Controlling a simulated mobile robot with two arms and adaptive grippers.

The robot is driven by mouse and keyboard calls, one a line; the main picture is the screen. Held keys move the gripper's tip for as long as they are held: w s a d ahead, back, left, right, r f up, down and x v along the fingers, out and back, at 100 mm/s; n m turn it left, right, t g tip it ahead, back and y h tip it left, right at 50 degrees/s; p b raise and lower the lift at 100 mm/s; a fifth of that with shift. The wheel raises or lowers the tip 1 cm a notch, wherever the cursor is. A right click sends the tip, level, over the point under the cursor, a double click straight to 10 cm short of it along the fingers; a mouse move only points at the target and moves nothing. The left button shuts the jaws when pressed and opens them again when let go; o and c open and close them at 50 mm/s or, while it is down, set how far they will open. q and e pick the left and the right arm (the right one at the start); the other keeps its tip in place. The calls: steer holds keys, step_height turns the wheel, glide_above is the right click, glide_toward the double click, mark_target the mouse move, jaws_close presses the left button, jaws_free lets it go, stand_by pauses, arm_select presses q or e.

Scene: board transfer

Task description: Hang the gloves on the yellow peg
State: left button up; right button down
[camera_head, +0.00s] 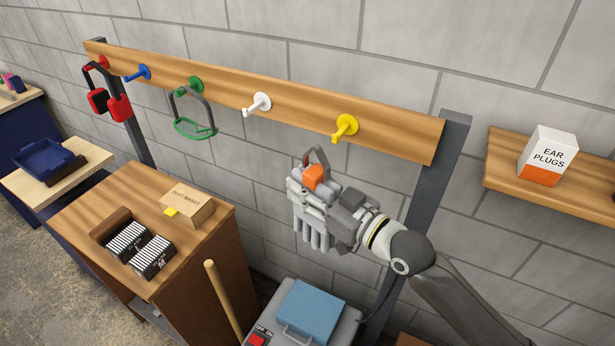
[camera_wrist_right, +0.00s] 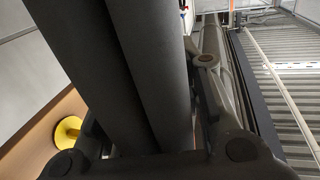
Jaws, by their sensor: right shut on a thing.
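The yellow peg (camera_head: 345,127) is at the right end of the wooden peg board, and it is bare. It also shows in the right wrist view (camera_wrist_right: 67,131), at the lower left. My right gripper (camera_head: 328,203) is shut on the gloves (camera_head: 314,234), below and slightly left of the peg. The gloves are grey, with their fingers hanging down. An orange piece and a dark loop stand up above the gripper, apart from the peg. In the right wrist view, large dark tubes of the gloves (camera_wrist_right: 140,70) fill the middle and hide the fingertips. My left gripper is out of view.
The wooden board (camera_head: 300,103) also bears red, blue, green and white pegs; red earmuffs (camera_head: 108,103) and green-banded goggles (camera_head: 194,125) hang there. The white peg (camera_head: 258,104) is bare. A shelf with an ear plugs box (camera_head: 548,155) is right. A cabinet (camera_head: 130,205) stands lower left.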

steer(key=w+d+f+b, duration=0.1)
steer(key=w+d+b, duration=0.3)
steer(key=w+b, duration=0.5)
steer(key=shift+w+f+b, duration=0.35)
steer(key=shift+b, duration=1.65)
steer(key=c, duration=0.9)
jaws_free()
steer(key=shift+c, duration=0.2)
